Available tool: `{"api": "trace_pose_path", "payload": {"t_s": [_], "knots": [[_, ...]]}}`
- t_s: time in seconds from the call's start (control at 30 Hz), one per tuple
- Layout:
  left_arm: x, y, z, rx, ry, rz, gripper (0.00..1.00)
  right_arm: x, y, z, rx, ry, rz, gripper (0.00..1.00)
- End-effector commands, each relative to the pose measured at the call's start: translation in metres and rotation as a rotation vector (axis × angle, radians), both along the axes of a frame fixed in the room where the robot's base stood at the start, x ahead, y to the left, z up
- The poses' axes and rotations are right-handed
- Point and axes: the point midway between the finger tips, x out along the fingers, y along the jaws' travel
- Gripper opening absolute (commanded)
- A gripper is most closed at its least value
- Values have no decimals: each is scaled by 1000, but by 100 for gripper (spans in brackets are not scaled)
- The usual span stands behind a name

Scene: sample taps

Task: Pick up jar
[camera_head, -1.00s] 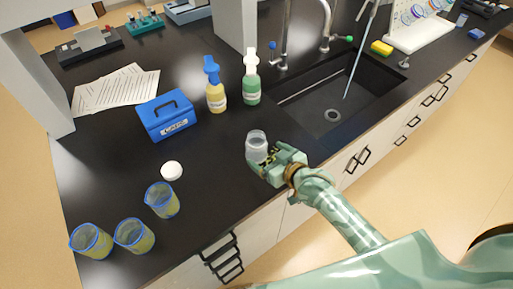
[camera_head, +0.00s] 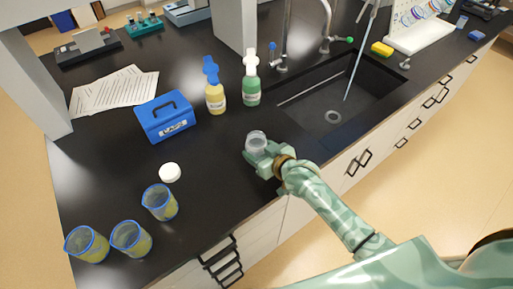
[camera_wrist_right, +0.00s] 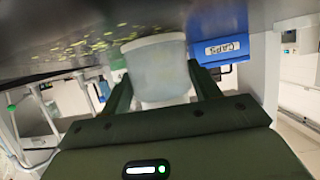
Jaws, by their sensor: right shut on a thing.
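The jar (camera_head: 256,141) is a small clear, whitish open-topped container near the counter's front edge, left of the sink. My right gripper (camera_head: 258,155) is shut on it, with its fingers around the jar's lower part. In the right wrist view the jar (camera_wrist_right: 157,68) sits between the two dark green fingers of the gripper (camera_wrist_right: 160,98). I cannot tell whether the jar's base touches the counter. A round white lid (camera_head: 169,172) lies on the counter to the left. My left gripper is not in view.
Several blue-rimmed beakers (camera_head: 160,202) stand at the counter's front left. A blue box labelled CAPS (camera_head: 165,116), a yellow bottle (camera_head: 215,95) and a green bottle (camera_head: 251,88) stand behind the jar. The sink (camera_head: 335,100) is to the right.

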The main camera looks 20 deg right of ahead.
Motion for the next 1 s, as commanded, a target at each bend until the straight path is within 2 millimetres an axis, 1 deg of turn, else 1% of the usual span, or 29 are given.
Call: {"api": "trace_pose_path", "payload": {"t_s": [0.17, 0.27, 0.37, 0.43, 0.47, 0.57, 0.7, 0.8, 0.9, 1.0], "knots": [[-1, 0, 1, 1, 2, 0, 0, 0, 0, 1, 0, 0, 0, 35], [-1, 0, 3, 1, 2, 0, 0, 0, 0, 7, 0, -1, 0, 35], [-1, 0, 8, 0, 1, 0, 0, 0, 0, 19, 1, -2, 0, 35], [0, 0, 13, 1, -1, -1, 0, 0, 0, 34, 0, -3, 0, 35], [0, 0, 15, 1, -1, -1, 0, 0, -3, 39, -2, -3, -1, 35], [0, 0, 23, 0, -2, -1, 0, -4, -23, 61, -6, -4, 0, 35], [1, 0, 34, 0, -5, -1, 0, -11, -52, 98, -7, -5, 1, 35], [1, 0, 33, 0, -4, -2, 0, -17, -82, 105, -9, 1, 0, 35], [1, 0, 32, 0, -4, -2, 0, -22, -104, 115, -7, 1, 0, 35], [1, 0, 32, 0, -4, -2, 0, -25, -120, 122, -5, 0, 1, 35]]}}
